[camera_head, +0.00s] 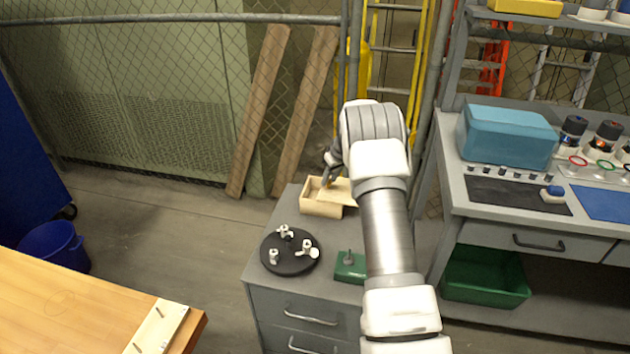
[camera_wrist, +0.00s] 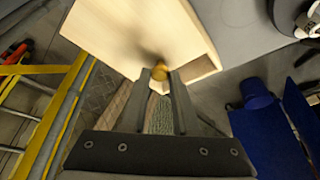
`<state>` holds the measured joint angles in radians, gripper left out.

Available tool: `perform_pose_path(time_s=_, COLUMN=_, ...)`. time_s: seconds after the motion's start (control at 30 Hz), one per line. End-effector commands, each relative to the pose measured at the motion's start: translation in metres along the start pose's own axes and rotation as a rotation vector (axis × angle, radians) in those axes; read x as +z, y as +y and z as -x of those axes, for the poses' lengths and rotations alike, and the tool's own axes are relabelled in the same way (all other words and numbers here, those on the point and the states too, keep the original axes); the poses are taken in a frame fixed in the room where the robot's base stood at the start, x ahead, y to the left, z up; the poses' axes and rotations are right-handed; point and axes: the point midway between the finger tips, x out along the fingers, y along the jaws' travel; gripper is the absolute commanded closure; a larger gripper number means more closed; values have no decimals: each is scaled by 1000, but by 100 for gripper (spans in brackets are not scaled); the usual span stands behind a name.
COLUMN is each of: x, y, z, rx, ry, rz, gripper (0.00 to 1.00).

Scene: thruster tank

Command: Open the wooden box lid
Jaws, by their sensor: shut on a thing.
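The small pale wooden box (camera_head: 318,208) stands at the back of the grey drawer cabinet. Its lid (camera_head: 341,190) appears as a flat pale panel at the box's right side, and part of the inside seems to show to its left. The wrist view shows the pale wood lid (camera_wrist: 135,35) close up, with a round brass knob (camera_wrist: 158,84) at its edge. My gripper (camera_wrist: 161,78) has one finger on each side of the knob and is shut on it. In the head view my gripper (camera_head: 330,172) is at the box's back edge, and my arm hides the area to the right.
A black round plate (camera_head: 290,262) with white-handled pieces and a green block (camera_head: 350,268) sit nearer on the cabinet (camera_head: 262,285). A workbench (camera_head: 450,205) with a blue case (camera_head: 508,137) stands right. A wooden table (camera_head: 75,310) is at lower left.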

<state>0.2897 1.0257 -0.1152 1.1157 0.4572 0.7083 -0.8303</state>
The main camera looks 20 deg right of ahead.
Motion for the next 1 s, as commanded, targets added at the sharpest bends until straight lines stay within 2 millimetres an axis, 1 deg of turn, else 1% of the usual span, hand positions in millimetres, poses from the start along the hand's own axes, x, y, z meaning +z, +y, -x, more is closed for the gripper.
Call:
perform_pose_path(time_s=0.03, x=12, y=12, z=0, rx=2, ry=2, rz=-6, gripper=100)
perform_pose_path(time_s=0.1, x=22, y=24, z=5, rx=3, ry=2, rz=-5, gripper=100)
perform_pose_path(time_s=0.2, x=33, y=36, z=11, rx=2, ry=2, rz=-3, gripper=100)
perform_pose_path(time_s=0.27, x=38, y=41, z=14, rx=2, ry=2, rz=-1, gripper=100)
perform_pose_path(time_s=0.4, x=41, y=44, z=16, rx=1, ry=1, rz=1, gripper=100)
perform_pose_path(time_s=0.67, x=41, y=44, z=17, rx=0, ry=1, rz=2, gripper=100)
perform_pose_path(time_s=0.7, x=41, y=44, z=17, rx=0, ry=1, rz=2, gripper=64)
perform_pose_path(time_s=0.77, x=41, y=44, z=17, rx=0, ry=1, rz=2, gripper=53)
perform_pose_path(time_s=0.8, x=41, y=44, z=17, rx=0, ry=1, rz=2, gripper=46)
perform_pose_path(time_s=0.83, x=41, y=44, z=17, rx=0, ry=1, rz=2, gripper=41)
perform_pose_path(time_s=1.0, x=41, y=44, z=17, rx=1, ry=1, rz=1, gripper=41)
